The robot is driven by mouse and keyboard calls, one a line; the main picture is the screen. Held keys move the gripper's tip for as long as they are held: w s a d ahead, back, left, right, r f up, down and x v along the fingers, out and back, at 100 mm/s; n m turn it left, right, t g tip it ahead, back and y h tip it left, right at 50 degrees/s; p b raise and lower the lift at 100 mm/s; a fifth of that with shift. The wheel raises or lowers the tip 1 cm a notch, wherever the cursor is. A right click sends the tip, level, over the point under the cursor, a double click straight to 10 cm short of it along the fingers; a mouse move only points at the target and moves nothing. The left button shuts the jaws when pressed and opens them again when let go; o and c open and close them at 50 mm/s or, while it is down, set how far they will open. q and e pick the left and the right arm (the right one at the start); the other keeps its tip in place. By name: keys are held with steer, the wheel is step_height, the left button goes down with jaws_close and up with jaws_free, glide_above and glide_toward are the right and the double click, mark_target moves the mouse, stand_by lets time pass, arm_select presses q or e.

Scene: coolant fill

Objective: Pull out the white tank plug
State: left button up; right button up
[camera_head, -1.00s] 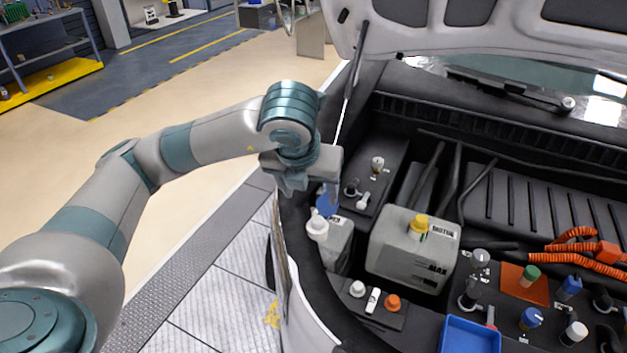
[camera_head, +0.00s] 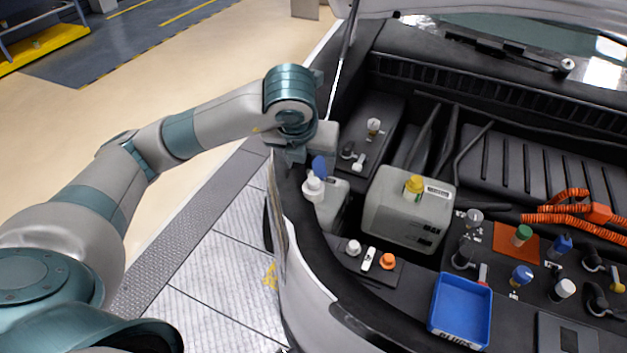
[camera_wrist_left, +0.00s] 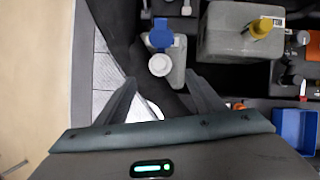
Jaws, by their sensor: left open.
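The white plug (camera_head: 313,185) sits on the neck of a small pale tank (camera_head: 330,206) at the left edge of the engine bay. A blue flap-like cap (camera_head: 319,166) stands just behind it. In the left wrist view, the white plug (camera_wrist_left: 160,65) lies ahead of my left gripper (camera_wrist_left: 163,92), roughly in line with the gap between its fingers. The fingers are apart and empty. In the head view, my left gripper (camera_head: 292,158) hangs just left of and behind the plug; its fingertips are hard to make out there. My right gripper is not in view.
A larger grey tank (camera_head: 405,222) with a yellow cap (camera_head: 414,184) stands right of the small tank. A blue tray (camera_head: 460,312) and several coloured caps are at the front right. The raised hood (camera_head: 450,8) is at the top. Open floor lies to the left.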

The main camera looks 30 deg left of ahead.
mark_target(314, 180)
arm_select(q)
steer(key=p+x, duration=0.3)
steer(key=x, duration=0.9)
steer(key=shift+w+f, duration=0.1)
steer(key=c, duration=1.1)
steer(key=shift+o, duration=1)
steer(key=shift+r, duration=0.35)
steer(key=shift+r+p, duration=0.95)
steer(key=shift+r, duration=1.4)
